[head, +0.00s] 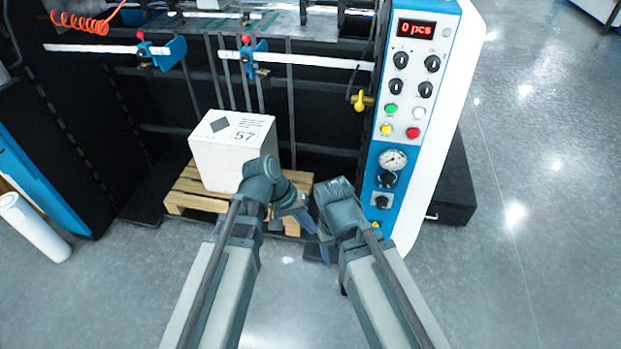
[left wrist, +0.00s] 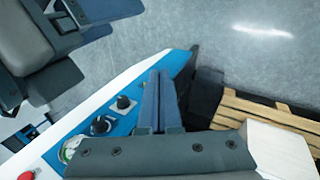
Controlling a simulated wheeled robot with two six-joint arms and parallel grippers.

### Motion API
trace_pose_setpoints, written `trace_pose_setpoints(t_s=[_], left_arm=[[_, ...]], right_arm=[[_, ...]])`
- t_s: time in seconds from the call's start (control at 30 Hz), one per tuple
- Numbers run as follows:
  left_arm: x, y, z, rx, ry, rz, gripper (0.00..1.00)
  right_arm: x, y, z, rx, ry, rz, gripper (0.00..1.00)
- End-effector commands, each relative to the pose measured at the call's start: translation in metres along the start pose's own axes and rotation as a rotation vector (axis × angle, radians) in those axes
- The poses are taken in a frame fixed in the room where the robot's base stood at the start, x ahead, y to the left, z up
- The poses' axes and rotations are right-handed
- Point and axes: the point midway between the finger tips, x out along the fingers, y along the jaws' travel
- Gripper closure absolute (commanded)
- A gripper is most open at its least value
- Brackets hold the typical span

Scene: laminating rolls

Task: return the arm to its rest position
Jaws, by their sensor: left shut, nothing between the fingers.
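My left arm (head: 225,265) reaches forward from the bottom of the head view and bends at the wrist in front of the pallet. My left gripper (head: 304,219) is small and partly hidden there. In the left wrist view its two blue-grey fingers (left wrist: 160,100) lie side by side, shut with nothing between them. My right arm (head: 375,275) reaches forward beside it, its wrist close to the left gripper.
A white box (head: 222,165) marked 57 stands on a wooden pallet (head: 187,203) under the dark machine. The blue and white control panel (head: 393,165) reads "0 pcs" and stands just beyond my right wrist. A white roll (head: 35,228) lies at left. Grey floor (head: 540,220) is open at right.

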Motion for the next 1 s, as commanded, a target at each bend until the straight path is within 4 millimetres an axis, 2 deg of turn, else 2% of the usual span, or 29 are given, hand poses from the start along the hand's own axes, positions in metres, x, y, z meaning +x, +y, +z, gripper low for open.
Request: trace_pose_setpoints(t_s=[0.17, 0.33, 0.53, 0.7, 1.0], left_arm=[[0.001, -0.001, 0.004, 0.009, -0.005, -0.015, 1.0], [0.01, -0.017, 0.037, 0.118, -0.064, -0.222, 1.0], [0.004, -0.042, 0.066, 0.242, -0.12, -0.486, 1.0], [-0.001, -0.05, 0.071, 0.278, -0.134, -0.573, 1.0], [-0.001, -0.05, 0.071, 0.277, -0.134, -0.574, 1.0]], right_arm=[[0.0, 0.0, 0.0, 0.0, 0.0, 0.0, 0.34], [0.0, 0.0, 0.0, 0.0, 0.0, 0.0, 0.34], [0.0, 0.0, 0.0, 0.0, 0.0, 0.0, 0.34], [0.0, 0.0, 0.0, 0.0, 0.0, 0.0, 0.34], [0.0, 0.0, 0.0, 0.0, 0.0, 0.0, 0.34]])
